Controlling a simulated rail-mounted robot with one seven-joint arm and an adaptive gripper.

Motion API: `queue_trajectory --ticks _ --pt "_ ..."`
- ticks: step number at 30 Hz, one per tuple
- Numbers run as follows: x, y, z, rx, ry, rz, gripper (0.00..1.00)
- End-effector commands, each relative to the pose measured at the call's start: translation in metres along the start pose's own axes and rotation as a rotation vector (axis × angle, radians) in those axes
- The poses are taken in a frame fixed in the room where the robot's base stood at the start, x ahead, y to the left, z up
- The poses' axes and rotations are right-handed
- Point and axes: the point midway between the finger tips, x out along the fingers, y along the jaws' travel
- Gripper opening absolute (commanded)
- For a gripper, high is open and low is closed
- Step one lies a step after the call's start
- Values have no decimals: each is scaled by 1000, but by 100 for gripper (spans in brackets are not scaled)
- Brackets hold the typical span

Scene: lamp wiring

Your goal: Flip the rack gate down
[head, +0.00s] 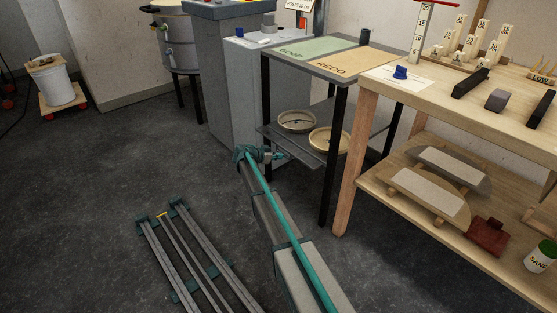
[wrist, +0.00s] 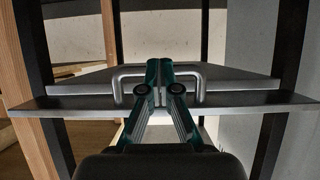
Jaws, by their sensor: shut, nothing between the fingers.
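The rack (head: 325,180) is a dark-legged stand with a green GOOD and a tan REDO panel on top and a lower shelf. A grey metal strip with a U-shaped handle (wrist: 130,70), apparently the gate (wrist: 240,102), spans the front of that shelf in the wrist view. My gripper (wrist: 163,68) is shut and empty. Its fingertips overlap the middle of the handle in the picture and hide part of it. I cannot tell whether they touch it. In the head view my gripper (head: 274,155) is at the rack's front left, by the lower shelf.
Two round trays (head: 297,121) (head: 328,140) sit on the lower shelf. A grey cabinet (head: 235,95) stands close on the left, a wooden bench (head: 345,190) close on the right. Metal rails (head: 190,255) lie on the floor at the lower left; the floor before the cabinet is clear.

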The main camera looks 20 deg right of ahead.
Motion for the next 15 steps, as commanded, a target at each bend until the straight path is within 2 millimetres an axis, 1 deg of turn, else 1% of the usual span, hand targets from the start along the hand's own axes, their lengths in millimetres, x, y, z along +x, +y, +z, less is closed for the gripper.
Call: queue_trajectory --ticks 1,3,15 --pt "2 -1 5 -1 -1 -2 0" --pt "2 -2 6 -1 -1 -4 0" --pt "2 -4 8 -3 -1 -7 0"
